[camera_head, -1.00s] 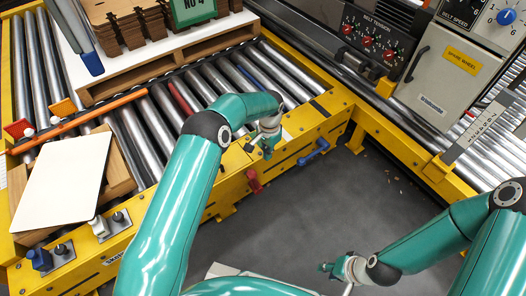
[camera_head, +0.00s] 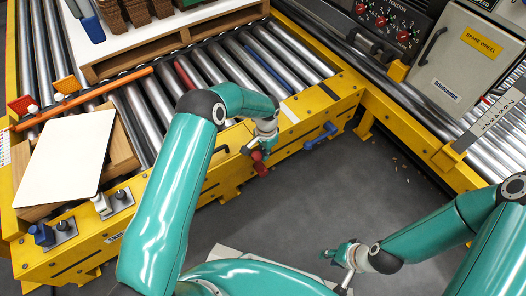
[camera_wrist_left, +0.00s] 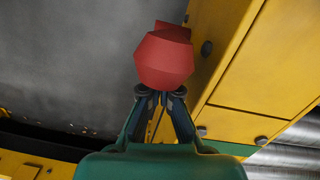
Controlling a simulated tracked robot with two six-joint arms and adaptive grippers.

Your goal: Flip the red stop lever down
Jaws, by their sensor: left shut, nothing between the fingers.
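The red stop lever (camera_head: 261,168) is on the outer side of the yellow conveyor frame. Its faceted red knob (camera_wrist_left: 164,60) fills the upper middle of the left wrist view. My left gripper (camera_head: 258,154) is right at the lever's upper end, above it in the head view. Its fingers (camera_wrist_left: 160,94) are shut and empty, with their tips at the near side of the knob. I cannot tell whether they touch it. The lever's pivot is hidden. My right gripper (camera_head: 328,253) hangs over the grey floor, far from the lever; its jaws are too small to read.
A blue lever (camera_head: 320,136) is on the same yellow frame (camera_head: 290,146), to the right. A white-topped board (camera_head: 65,155) lies on the rollers at the left. A wooden pallet (camera_head: 180,40) stands behind. The grey floor (camera_head: 310,205) before the frame is clear.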

